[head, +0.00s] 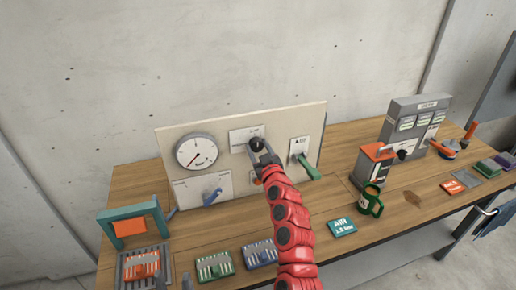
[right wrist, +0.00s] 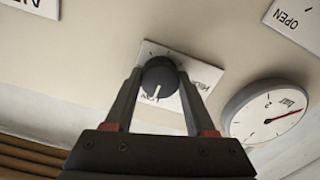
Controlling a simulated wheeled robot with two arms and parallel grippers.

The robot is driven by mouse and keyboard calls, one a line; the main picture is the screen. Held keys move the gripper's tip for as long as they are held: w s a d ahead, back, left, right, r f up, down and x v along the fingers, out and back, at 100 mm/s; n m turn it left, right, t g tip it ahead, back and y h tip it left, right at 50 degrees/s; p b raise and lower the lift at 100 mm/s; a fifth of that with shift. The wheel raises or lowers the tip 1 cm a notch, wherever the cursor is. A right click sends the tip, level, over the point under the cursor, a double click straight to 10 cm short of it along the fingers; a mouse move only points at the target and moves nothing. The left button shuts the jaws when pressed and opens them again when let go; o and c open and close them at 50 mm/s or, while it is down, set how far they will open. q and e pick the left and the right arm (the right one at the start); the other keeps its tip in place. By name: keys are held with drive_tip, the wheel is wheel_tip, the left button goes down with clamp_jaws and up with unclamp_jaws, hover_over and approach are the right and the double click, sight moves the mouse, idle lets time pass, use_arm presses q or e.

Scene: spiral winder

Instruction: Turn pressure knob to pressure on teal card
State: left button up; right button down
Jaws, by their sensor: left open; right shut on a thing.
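The black pressure knob (head: 257,145) sits on a white plate on the upright panel. My right gripper (right wrist: 160,85) is shut on it, a finger on each side. In the right wrist view the knob's white mark points towards LOW. The round gauge (head: 196,152) is left of the knob; its red needle points to the lower left in the head view, and it also shows in the right wrist view (right wrist: 268,110). The teal card (head: 342,227) lies on the table, reading AIR and apparently 1.8 bar. Two grey tips of my left gripper (head: 173,282) show apart at the bottom edge.
The panel (head: 290,122) also carries a blue lever (head: 212,196) and a green handle (head: 308,166). Green (head: 214,265) and blue (head: 260,253) racks lie at the front.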

drive_tip(key=shift+m, duration=0.3)
drive_tip(key=shift+m+b, duration=0.3)
drive_tip(key=shift+m, duration=0.7)
drive_tip(key=m, duration=0.3)
drive_tip(key=shift+m, duration=0.3)
drive_tip(key=m, duration=0.5)
drive_tip(key=shift+d+r, duration=0.1)
drive_tip(key=shift+m+p, duration=0.35)
drive_tip(key=shift+m, duration=0.95)
drive_tip(key=shift+c, duration=1.2)
unclamp_jaws()
